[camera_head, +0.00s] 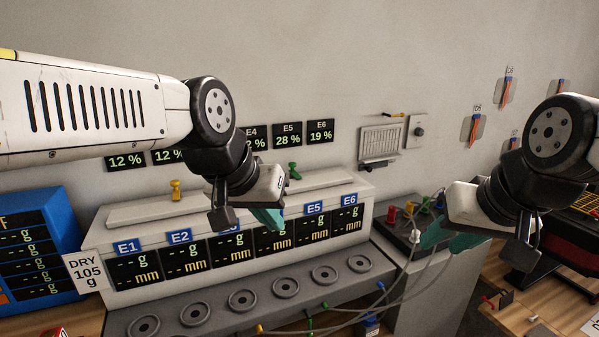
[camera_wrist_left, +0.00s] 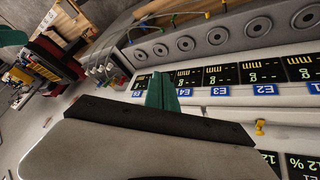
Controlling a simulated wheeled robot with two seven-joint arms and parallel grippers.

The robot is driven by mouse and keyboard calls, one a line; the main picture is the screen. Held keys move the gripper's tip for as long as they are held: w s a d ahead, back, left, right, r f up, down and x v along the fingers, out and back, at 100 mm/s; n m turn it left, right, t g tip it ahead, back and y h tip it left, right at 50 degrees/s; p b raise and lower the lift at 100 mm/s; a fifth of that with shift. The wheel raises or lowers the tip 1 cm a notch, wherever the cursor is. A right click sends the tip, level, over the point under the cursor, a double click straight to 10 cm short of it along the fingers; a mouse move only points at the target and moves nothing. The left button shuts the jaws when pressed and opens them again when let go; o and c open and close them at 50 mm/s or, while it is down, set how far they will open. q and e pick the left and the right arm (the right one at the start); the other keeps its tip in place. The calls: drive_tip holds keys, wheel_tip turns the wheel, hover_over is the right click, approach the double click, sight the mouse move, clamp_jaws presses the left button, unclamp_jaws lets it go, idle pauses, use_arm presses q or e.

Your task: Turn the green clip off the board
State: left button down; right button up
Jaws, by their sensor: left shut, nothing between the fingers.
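A green clip (camera_head: 294,171) stands upright on the back edge of the long white board, right of its middle. A similar yellow clip (camera_head: 175,189) stands further left, and also shows in the left wrist view (camera_wrist_left: 260,127). My left gripper (camera_head: 267,218) has teal fingers, shut and empty, in front of the board near the E3 and E4 displays. It is below and left of the green clip, apart from it. In the left wrist view its fingers (camera_wrist_left: 161,92) are together; the green clip is not visible there. My right gripper (camera_head: 452,238) looks open and empty, right of the board.
A grey shelf with several round pads (camera_head: 285,287) runs along the board's front, with cables and small clips at its right. A blue display box (camera_head: 35,250) stands at the left. A wall vent (camera_head: 380,142) is behind. The space above the board's right half is clear.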

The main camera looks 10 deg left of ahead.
sight(290, 171)
use_arm(q)
drive_tip(key=w+a+r+n, duration=0.1)
drive_tip(key=w+a+n, duration=0.1)
drive_tip(key=w, duration=0.8)
drive_tip(key=w+a+r+n, duration=0.1)
drive_tip(key=w+a+r, duration=0.1)
drive_tip(key=w, duration=0.7)
drive_tip(key=w+a+f+n, duration=0.1)
drive_tip(key=w+a+f, duration=0.1)
drive_tip(key=w+a, duration=0.2)
drive_tip(key=w+a+f+n, duration=0.2)
drive_tip(key=w+a+f, duration=0.1)
drive_tip(key=w, duration=0.8)
drive_tip(key=shift+w+a+t, duration=0.25)
drive_tip(key=shift+a+t, duration=0.15)
drive_tip(key=shift+a, duration=0.4)
drive_tip(key=x, duration=0.9)
drive_tip(key=shift+w+d+f, duration=0.15)
drive_tip(key=w+d, duration=0.2)
drive_tip(key=shift+d+f, duration=0.2)
drive_tip(key=shift+d, duration=0.1)
drive_tip(key=shift+w+d, duration=0.3)
drive_tip(key=shift+d, duration=0.05)
drive_tip(key=shift+d, duration=0.25)
